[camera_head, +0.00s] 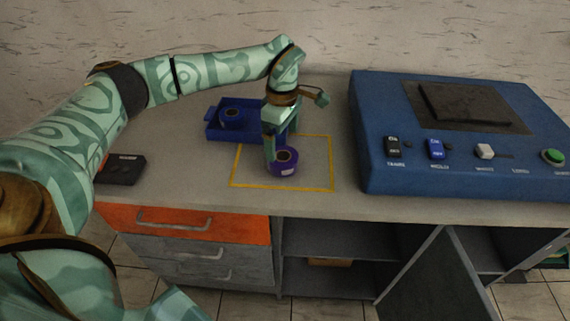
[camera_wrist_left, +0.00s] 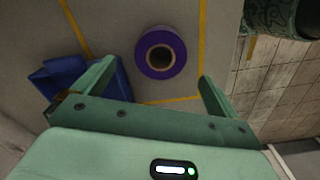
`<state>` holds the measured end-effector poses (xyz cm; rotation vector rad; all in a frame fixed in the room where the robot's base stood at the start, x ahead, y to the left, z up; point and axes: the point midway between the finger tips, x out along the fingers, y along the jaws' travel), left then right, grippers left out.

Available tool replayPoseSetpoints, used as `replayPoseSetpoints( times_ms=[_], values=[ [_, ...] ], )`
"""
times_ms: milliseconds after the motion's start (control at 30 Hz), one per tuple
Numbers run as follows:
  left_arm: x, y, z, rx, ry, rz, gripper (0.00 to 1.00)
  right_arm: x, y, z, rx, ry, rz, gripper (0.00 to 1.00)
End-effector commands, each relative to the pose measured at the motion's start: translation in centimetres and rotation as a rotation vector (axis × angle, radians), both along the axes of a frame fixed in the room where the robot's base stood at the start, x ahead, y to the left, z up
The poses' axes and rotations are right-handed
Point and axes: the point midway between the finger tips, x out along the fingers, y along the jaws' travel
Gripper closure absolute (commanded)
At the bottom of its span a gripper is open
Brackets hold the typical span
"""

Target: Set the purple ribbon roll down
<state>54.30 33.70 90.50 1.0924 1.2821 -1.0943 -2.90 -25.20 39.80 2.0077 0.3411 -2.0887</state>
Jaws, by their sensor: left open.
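The purple ribbon roll (camera_head: 284,163) stands on the counter inside the yellow outlined square (camera_head: 241,186), its round open core facing up. In the left wrist view the roll (camera_wrist_left: 179,55) lies beyond and between my spread fingers, apart from both. My left gripper (camera_head: 283,145) points down over the roll and is open; it also shows in the left wrist view (camera_wrist_left: 155,82). In the head view one finger hides part of the roll's left side. My right gripper is not in view.
A blue machine (camera_head: 366,150) with buttons fills the right of the counter. A black object (camera_head: 121,170) lies at the left. The counter's front edge is close.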

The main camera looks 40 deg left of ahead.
Motion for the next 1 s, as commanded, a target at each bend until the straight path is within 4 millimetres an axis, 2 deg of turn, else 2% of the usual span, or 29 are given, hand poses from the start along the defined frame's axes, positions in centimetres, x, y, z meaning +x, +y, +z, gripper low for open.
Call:
replayPoseSetpoints(
  times_ms=[33,267,533,767,800,967,1000],
  values=[
    [0.0,0.0,-1.0,0.000,0.002,-0.001,0.03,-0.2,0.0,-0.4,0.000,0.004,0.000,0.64],
    [0.0,0.0,-2.4,-0.001,0.000,-0.001,0.03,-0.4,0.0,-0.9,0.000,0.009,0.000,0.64],
    [-0.1,-0.1,-6.7,-0.002,0.004,0.001,0.03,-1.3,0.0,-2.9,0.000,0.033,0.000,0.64],
    [0.0,-0.1,-6.7,-0.001,-0.003,0.000,0.03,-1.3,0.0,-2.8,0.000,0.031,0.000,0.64],
    [0.0,-0.1,-6.7,-0.001,-0.002,0.000,0.08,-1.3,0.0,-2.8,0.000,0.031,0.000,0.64],
    [0.0,-0.1,-6.7,-0.001,-0.002,0.000,0.52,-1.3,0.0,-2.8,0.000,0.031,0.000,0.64],
    [0.0,-0.1,-6.7,-0.001,-0.002,0.000,0.52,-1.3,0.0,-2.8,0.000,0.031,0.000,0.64]
  ],
)
